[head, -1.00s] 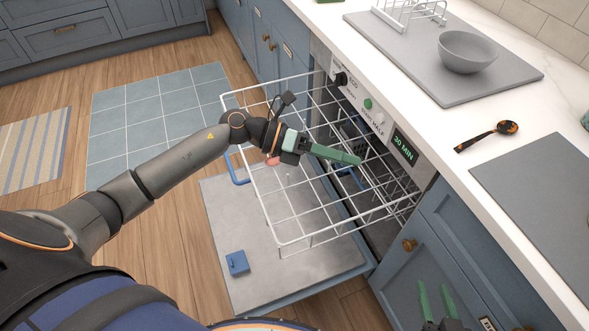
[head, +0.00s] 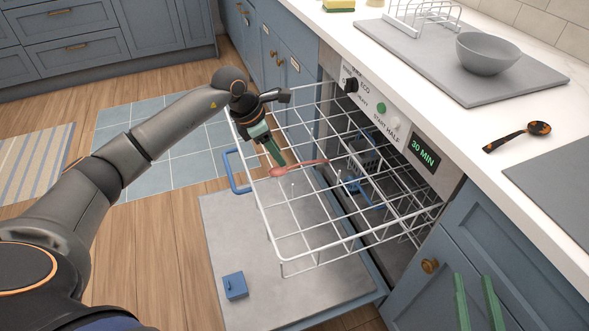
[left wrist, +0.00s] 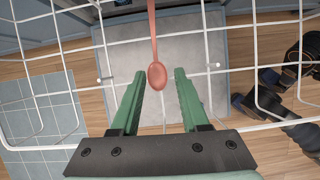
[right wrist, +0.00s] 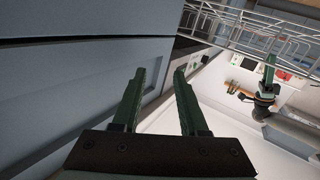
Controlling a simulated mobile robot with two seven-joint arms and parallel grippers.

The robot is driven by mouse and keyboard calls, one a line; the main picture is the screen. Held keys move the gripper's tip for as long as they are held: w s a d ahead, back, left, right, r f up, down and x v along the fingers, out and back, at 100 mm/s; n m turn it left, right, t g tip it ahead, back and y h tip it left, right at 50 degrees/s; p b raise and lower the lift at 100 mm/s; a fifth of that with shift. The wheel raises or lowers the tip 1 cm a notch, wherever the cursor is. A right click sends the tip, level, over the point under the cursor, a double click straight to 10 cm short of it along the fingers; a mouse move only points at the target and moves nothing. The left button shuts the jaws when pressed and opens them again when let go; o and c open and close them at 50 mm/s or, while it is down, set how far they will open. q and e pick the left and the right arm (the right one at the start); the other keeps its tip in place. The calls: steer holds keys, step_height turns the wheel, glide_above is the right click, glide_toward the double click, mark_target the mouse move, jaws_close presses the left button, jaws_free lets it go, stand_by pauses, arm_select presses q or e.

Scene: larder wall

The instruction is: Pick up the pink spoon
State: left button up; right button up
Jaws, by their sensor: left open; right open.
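The pink spoon (head: 296,167) lies across the wires of the pulled-out white dishwasher rack (head: 285,265). Its bowl points left and its handle runs right toward the machine. In the left wrist view the spoon's bowl (left wrist: 157,76) shows between the fingertips, with the handle running away from the camera. My left gripper (head: 277,158) is open, pointing down just above the spoon's bowl; whether it touches the spoon I cannot tell. My right gripper (head: 476,300) is open and empty, low in front of the blue cabinet door; the right wrist view (right wrist: 158,75) shows nothing between its fingers.
The open dishwasher door (head: 290,290) lies flat under the rack, with a blue block (head: 235,286) on it. A grey basket (head: 364,155) sits deeper in the machine. The counter at right holds a grey bowl (head: 487,53) and a dark mottled spoon (head: 518,136).

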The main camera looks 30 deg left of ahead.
mark_target(289, 168)
arm_select(q)
steer(key=x, duration=0.1)
steer(key=b+x, duration=0.1)
steer(key=x, duration=0.3)
steer(key=shift+w+a+f, duration=0.15)
steer(key=shift+w, duration=0.15)
steer(key=shift+w+f, duration=0.1)
steer(key=shift+f, duration=0.1)
jaws_close()
arm_select(e)
step_height(289, 168, up, 9)
steer(key=n+t+y, duration=0.2)
steer(key=t, duration=0.1)
steer(key=shift+s+a+f+y, duration=0.2)
steer(key=shift+s+a+y, duration=0.1)
steer(key=shift+s, duration=0.05)
